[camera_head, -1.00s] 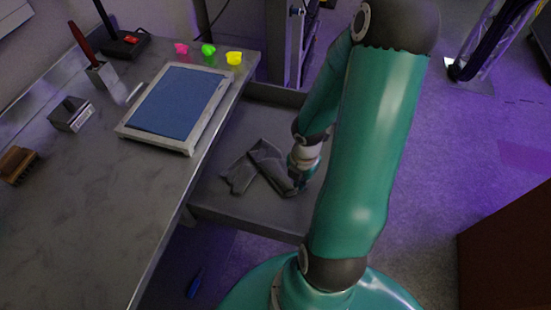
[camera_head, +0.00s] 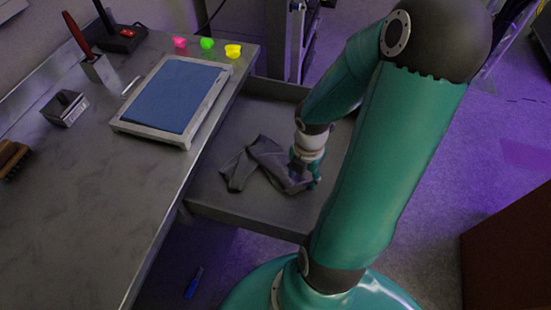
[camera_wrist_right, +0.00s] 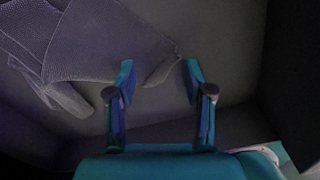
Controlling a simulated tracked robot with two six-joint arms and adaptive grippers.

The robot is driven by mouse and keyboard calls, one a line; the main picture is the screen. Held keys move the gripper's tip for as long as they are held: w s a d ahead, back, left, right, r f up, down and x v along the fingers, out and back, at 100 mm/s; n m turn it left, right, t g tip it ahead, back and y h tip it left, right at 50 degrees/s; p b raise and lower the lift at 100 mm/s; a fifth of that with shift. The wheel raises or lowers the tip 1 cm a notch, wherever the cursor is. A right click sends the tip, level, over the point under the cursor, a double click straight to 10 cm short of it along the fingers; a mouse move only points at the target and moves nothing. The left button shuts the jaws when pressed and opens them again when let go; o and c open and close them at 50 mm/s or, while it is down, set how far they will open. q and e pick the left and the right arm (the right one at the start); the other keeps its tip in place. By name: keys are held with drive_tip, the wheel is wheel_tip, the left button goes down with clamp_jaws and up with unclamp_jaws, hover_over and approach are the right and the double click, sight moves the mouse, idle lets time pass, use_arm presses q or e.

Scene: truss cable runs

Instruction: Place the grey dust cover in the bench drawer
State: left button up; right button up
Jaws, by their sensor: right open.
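The grey dust cover (camera_head: 268,160) lies crumpled on the floor of the open bench drawer (camera_head: 240,207). In the right wrist view the cover (camera_wrist_right: 95,45) fills the upper left, with one corner reaching between my fingers. My right gripper (camera_head: 304,182) is inside the drawer, at the cover's right end. In the right wrist view my right gripper (camera_wrist_right: 158,80) has its fingers apart, with nothing clamped between them. Whether a finger touches the cloth cannot be told. My left gripper is not in view.
On the bench (camera_head: 90,190) are a blue-topped framed pad (camera_head: 172,98), pink, green and yellow pieces (camera_head: 207,44), a brush (camera_head: 12,158) and a small metal block (camera_head: 66,108). A blue tool (camera_head: 194,283) lies on the floor. A brown box side (camera_head: 508,250) stands at right.

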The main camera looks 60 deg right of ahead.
drive_tip(key=shift+s+a+r, duration=0.1)
drive_tip(key=shift+s+r, duration=0.2)
drive_tip(key=shift+r, duration=0.5)
wheel_tip(320, 180, up, 7)
drive_tip(key=s+a+p, duration=0.1)
drive_tip(key=s, duration=0.1)
drive_tip(key=shift+s+a+f, duration=0.2)
drive_tip(key=shift+s, duration=0.05)
drive_tip(key=shift+w, duration=0.1)
drive_tip(key=c, duration=0.4)
drive_tip(key=shift+w+d+f, duration=0.1)
drive_tip(key=shift+w+d, duration=0.05)
drive_tip(key=shift+w, duration=0.05)
drive_tip(key=c, duration=0.3)
drive_tip(key=w+d+f, duration=0.1)
drive_tip(key=w+d, duration=0.2)
drive_tip(key=w, duration=0.3)
drive_tip(key=w+d+f, duration=0.1)
drive_tip(key=w+d, duration=0.2)
drive_tip(key=w, duration=0.4)
drive_tip(key=w+d+f, duration=0.1)
drive_tip(key=w+d, duration=0.2)
drive_tip(key=w, duration=0.3)
drive_tip(key=shift+w+d+f, duration=0.1)
drive_tip(key=shift+w, duration=0.2)
clamp_jaws()
drive_tip(key=shift+f, duration=1.35)
